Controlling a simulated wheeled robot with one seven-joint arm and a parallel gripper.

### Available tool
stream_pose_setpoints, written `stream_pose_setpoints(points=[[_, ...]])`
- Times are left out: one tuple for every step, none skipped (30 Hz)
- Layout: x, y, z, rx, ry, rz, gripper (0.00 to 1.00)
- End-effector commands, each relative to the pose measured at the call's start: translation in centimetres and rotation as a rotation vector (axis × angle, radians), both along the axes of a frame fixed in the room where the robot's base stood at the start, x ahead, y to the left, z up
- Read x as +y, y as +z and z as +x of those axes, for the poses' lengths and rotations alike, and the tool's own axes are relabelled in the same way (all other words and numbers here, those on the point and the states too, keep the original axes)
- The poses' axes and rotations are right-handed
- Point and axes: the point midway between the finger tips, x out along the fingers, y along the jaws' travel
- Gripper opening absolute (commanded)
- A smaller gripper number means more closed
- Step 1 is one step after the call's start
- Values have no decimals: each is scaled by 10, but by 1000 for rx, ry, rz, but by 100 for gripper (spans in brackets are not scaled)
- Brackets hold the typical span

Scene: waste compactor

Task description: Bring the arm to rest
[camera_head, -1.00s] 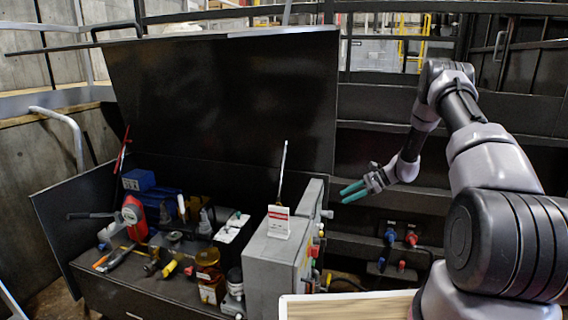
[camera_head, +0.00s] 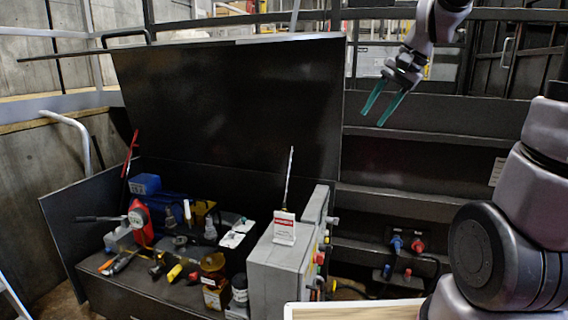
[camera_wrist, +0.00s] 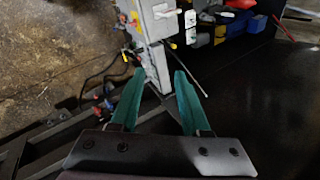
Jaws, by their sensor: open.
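My gripper (camera_head: 384,104) is at the upper right of the head view, raised in front of the dark metal framework. Its two green fingers are apart, with nothing between them, and point down and to the left. In the wrist view my gripper (camera_wrist: 156,88) also shows open and empty. The grey control box (camera_wrist: 160,18) lies beyond the fingertips there, and they look apart from it.
An open dark toolbox (camera_head: 150,300) with an upright lid (camera_head: 230,105) holds many tools at the left. The grey control box (camera_head: 275,270) stands at its right end, with a thin rod rising nearby. Blue and red connectors (camera_head: 417,245) sit on the framework. A light-coloured board (camera_head: 350,311) is at the bottom.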

Motion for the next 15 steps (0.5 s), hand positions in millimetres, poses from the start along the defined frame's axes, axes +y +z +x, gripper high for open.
stream_pose_setpoints(points=[[0, 11, -20, -45, 21, -34, 46], [0, 16, -31, -66, 32, -54, 46], [-1, 21, -45, -97, 47, -81, 46], [-2, 24, -55, -120, 57, -102, 46], [-3, 27, -65, -142, 68, -121, 46], [-4, 31, -79, -172, 82, -147, 46], [-5, 33, -88, -195, 91, -166, 46], [-6, 34, -98, -216, 101, -185, 46], [-8, 36, -109, -244, 112, -208, 46], [-9, 37, -117, -262, 119, -224, 46], [-10, 37, -125, -280, 126, -239, 46], [-12, 37, -133, -302, 134, -257, 46], [-13, 37, -139, -316, 140, -269, 46], [-14, 37, -143, -329, 145, -280, 46], [-15, 37, -149, -342, 149, -292, 46]])
